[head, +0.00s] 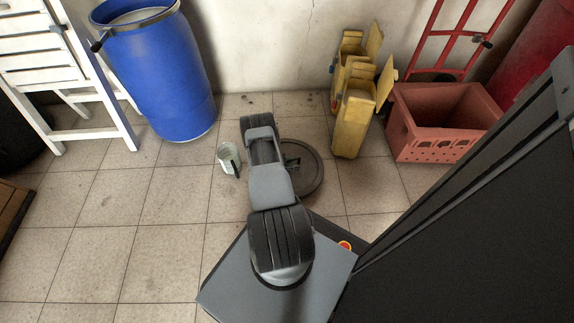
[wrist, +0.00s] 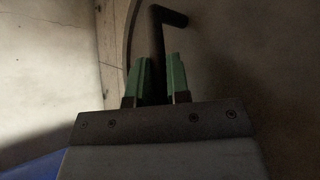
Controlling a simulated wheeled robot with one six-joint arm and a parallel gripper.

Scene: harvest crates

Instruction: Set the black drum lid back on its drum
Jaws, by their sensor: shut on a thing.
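The black drum lid (head: 310,180) is a dark round disc, partly hidden behind my arm in the head view. In the wrist view its broad dull face (wrist: 240,65) fills the right side, with a black bent handle (wrist: 157,40) standing out from it. My gripper (wrist: 160,70) has its green fingers on both sides of the handle, shut on it. I cannot tell if the lid touches the floor. The blue drum (head: 160,75) stands upright and open-topped at the back left.
A white folding chair (head: 45,55) stands close left of the drum. A small pale tin (head: 228,158) is on the floor left of my arm. Yellow containers (head: 352,120), a red crate (head: 425,145) and a red hand truck (head: 460,40) stand at right. The left-centre tiles are clear.

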